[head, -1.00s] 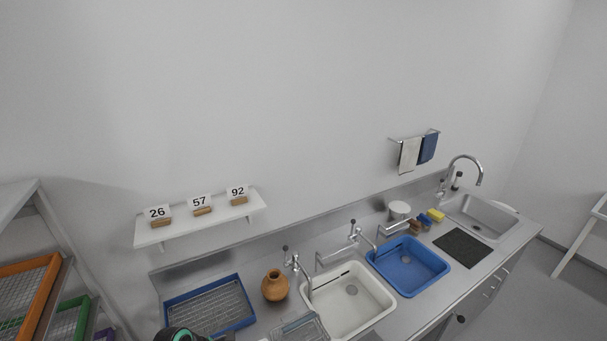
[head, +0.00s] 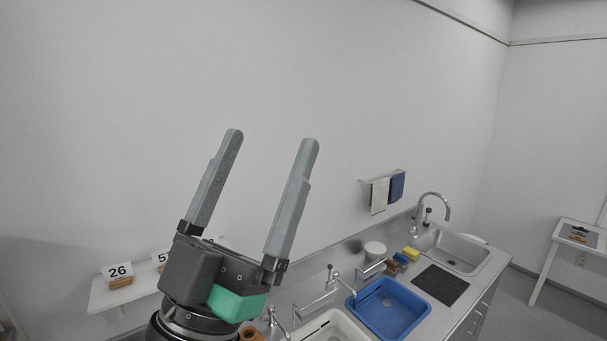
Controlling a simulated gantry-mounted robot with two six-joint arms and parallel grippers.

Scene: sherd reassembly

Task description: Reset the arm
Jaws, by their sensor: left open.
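My left gripper (head: 270,140) is raised in front of the wall, fingers pointing up. Its two grey fingers are wide apart with nothing between them. It hides part of the small wall shelf (head: 103,297) and the counter behind it. My right gripper is not in view.
The shelf carries number card 26 (head: 118,272) and a partly hidden second card. A clay pot (head: 250,334) shows just below the gripper. The blue basin (head: 390,308), white basin (head: 335,328), taps and steel sink (head: 455,250) lie to the right. A side table (head: 578,236) stands far right.

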